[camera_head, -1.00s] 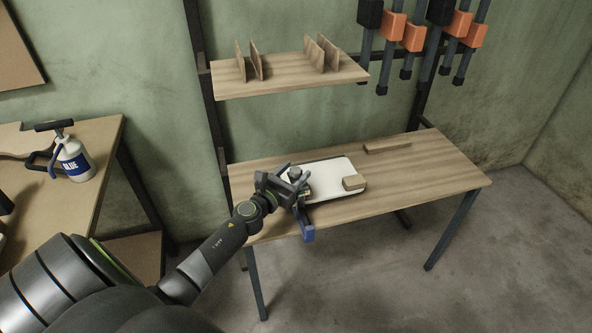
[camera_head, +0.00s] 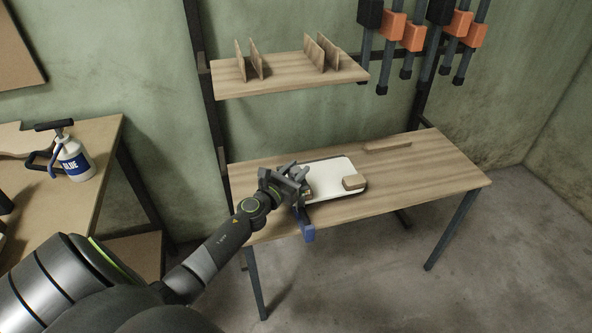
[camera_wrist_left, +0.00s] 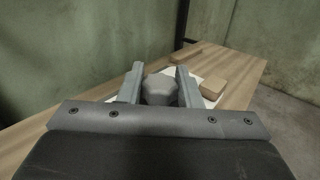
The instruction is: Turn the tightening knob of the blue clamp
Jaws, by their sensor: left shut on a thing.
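The blue clamp (camera_head: 307,228) sits at the front edge of the wooden workbench, its lower blue part hanging below the edge. Its grey, faceted knob (camera_wrist_left: 160,90) shows in the left wrist view between the two fingers of my left gripper (camera_wrist_left: 161,84). In the head view my left gripper (camera_head: 298,173) is above the clamp and shut on the knob, and it hides the knob and most of the clamp's top. My right gripper is in neither view.
A white board (camera_head: 331,175) lies on the workbench (camera_head: 425,175) behind the clamp, with a wooden block (camera_head: 353,182) on it. A wooden strip (camera_head: 387,146) lies farther back. A shelf (camera_head: 290,79) holds thin boards.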

